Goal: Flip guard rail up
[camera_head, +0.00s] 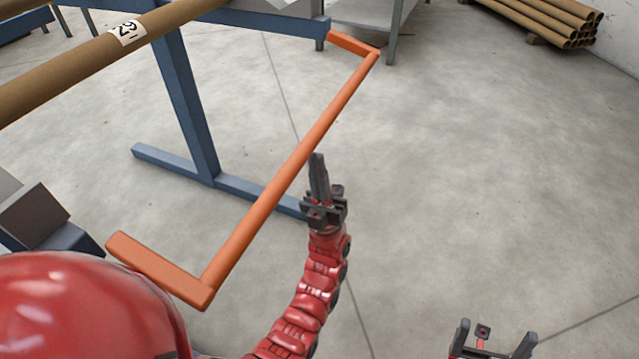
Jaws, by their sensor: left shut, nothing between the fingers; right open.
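The guard rail (290,170) is an orange bar with a short arm at each end. It runs from the lower left to the upper middle and sticks out from the blue frame. My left gripper (318,165) is shut and empty, its fingers pointing up the picture, close to the right of the rail's long bar. Whether it touches the rail I cannot tell. My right gripper (495,338) is open and empty at the bottom right, away from the rail. Only its front end shows.
A brown cardboard tube (75,72) with a label reading 29 lies along the blue frame (187,100) at the upper left. Stacked brown tubes (548,18) lie at the top right. A grey table (365,12) stands at the back. The floor on the right is clear.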

